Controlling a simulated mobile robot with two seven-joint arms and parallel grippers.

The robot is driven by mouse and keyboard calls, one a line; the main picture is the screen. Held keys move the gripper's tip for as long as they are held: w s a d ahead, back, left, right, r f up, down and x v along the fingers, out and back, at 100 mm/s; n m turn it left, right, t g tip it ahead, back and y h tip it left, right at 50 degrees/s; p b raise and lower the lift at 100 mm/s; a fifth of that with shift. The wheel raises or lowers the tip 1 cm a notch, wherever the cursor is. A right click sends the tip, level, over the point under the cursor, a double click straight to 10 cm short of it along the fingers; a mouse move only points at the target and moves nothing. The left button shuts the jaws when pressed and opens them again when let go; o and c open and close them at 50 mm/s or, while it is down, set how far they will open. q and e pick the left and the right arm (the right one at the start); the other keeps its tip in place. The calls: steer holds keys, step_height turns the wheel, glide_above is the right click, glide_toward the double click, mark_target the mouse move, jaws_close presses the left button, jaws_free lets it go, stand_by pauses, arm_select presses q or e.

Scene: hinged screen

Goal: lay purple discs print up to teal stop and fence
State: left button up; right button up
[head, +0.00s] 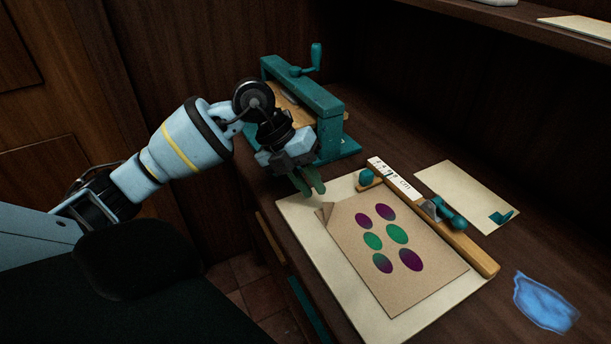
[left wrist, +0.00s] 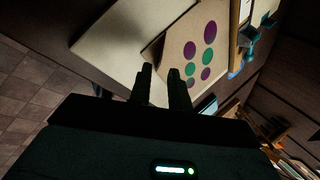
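The print (head: 365,285) is a brown sheet with purple and green discs on its upper face. It lies on a cream board, and its upper-left corner is curled up. The wooden fence (head: 470,252) runs along the board's right side, close to the sheet's edge. A teal knob-like stop (head: 367,176) sits at the fence's far end. My left gripper (head: 311,184) hangs just beyond the curled corner, fingers apart and empty. In the left wrist view, the print (left wrist: 178,50) lies beyond the open fingers (left wrist: 161,75). My right gripper is not in view.
The cream board (head: 296,212) lies on a dark bench. A teal press (head: 318,97) with a crank stands behind my left gripper. A teal clamp (head: 455,220) sits at the fence. A pale card (head: 455,183) and a blue cloth-like patch (head: 544,303) lie to the right.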

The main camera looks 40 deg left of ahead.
mark_target(321, 213)
arm_select(q)
steer(key=shift+x, duration=0.85)
steer(key=shift+b+x, duration=0.4)
steer(key=shift+x, duration=0.4)
steer(key=shift+w+d+f, duration=0.1)
steer(key=shift+d+f, duration=0.25)
steer(key=shift+f, duration=0.25)
jaws_close()
steer(key=shift+d, duration=0.1)
